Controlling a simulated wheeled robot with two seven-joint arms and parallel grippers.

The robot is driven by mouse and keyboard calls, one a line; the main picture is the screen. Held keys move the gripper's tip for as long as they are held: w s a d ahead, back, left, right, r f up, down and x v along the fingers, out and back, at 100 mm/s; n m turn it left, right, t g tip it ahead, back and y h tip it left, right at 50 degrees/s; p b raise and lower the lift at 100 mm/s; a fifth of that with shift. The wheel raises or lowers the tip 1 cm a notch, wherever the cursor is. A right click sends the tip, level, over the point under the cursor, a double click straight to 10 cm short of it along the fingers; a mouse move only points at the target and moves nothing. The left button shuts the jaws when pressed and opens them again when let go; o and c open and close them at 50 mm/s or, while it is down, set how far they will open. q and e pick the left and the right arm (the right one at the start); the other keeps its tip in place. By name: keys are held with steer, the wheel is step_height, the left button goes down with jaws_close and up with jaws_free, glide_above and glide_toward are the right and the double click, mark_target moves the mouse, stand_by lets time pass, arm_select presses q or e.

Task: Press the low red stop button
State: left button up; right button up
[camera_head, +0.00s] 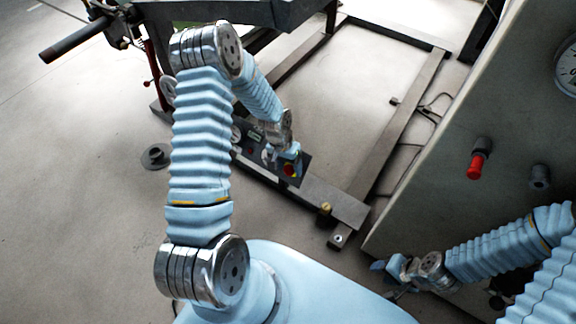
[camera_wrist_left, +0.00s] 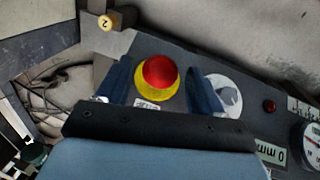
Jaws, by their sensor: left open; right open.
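The red stop button (camera_head: 290,169) sits on a yellow base at the end of a low dark control panel (camera_head: 305,166). In the left wrist view, its round red cap (camera_wrist_left: 159,71) shows whole, above a small white label. My left gripper (camera_head: 291,153) is at the button. In the wrist view its two dark blue fingers (camera_wrist_left: 160,88) stand apart, one on each side of the button, with nothing between them held. I cannot tell how far the fingertips are from the panel. My right gripper (camera_head: 388,272) is low at the right, open and away from the button.
A grey rotary switch (camera_wrist_left: 226,92), a small red lamp (camera_wrist_left: 269,105) and a gauge (camera_wrist_left: 313,145) share the panel. A large upright plate with a red knob (camera_head: 476,164) stands at the right. The floor inside the frame is clear.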

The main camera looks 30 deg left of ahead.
arm_select(q)
step_height(320, 180, up, 14)
steer(key=a, duration=0.2)
steer(key=shift+a+f, duration=0.25)
